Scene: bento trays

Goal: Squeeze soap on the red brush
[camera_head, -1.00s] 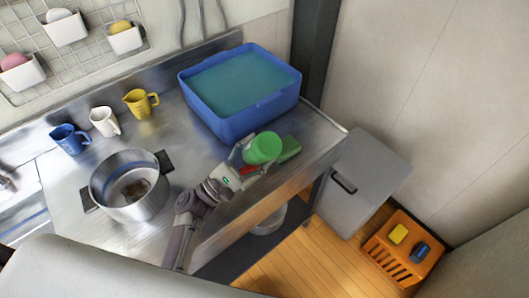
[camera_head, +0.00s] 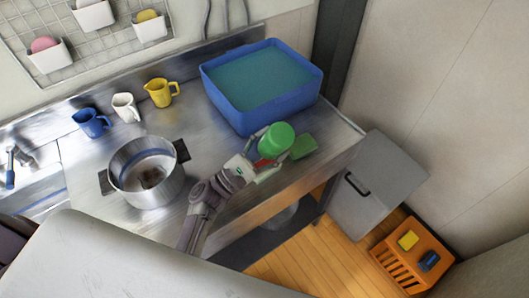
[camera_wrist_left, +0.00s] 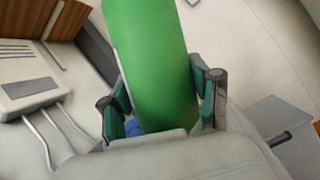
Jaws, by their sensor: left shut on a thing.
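My left gripper (camera_head: 265,153) is shut on a green bottle (camera_head: 276,139) above the front right part of the steel counter. In the left wrist view the green bottle (camera_wrist_left: 152,65) stands between both fingers (camera_wrist_left: 160,108). A small red patch (camera_head: 263,162) shows beside the fingers; I cannot tell whether it is the red brush or part of something else. A flat green block (camera_head: 304,146) shows just right of the bottle. My right gripper is not in view.
A blue tub (camera_head: 243,122) of teal liquid stands behind the gripper. A steel pot (camera_head: 160,193) and blue (camera_head: 90,123), white (camera_head: 125,107) and yellow (camera_head: 160,92) cups stand left. The counter's front edge is close. An orange crate (camera_head: 395,268) stands on the floor at right.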

